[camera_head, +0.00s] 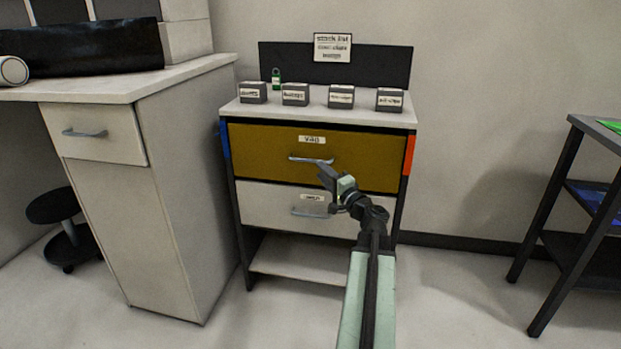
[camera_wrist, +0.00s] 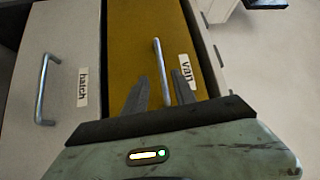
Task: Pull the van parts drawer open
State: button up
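The van drawer is the ochre upper front (camera_head: 260,150) of the cabinet, with a "van" label (camera_head: 312,139) and a grey bar handle (camera_head: 311,160). The wrist view shows the same ochre front (camera_wrist: 125,40), its label (camera_wrist: 186,71) and its handle (camera_wrist: 158,62). My gripper (camera_head: 325,172) is in front of the drawer, just below the handle's right part. In the wrist view my gripper (camera_wrist: 161,84) is open, and its two fingers appear on either side of the handle's near end. I cannot tell whether they touch it. The drawer looks shut or nearly so.
Below is a white drawer (camera_head: 265,204), labelled "hatch" in the wrist view (camera_wrist: 83,86), with its own handle (camera_head: 310,212). Small labelled boxes (camera_head: 295,95) stand on top. A white desk (camera_head: 150,190) is at left, a dark table (camera_head: 560,190) at right. Floor between is clear.

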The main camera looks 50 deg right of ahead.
aim_at(310, 161)
jog(key=p+x, duration=0.1)
jog(key=x, duration=0.7)
jog(key=shift+a+r, duration=0.15)
grip_shut()
dwell(1.1)
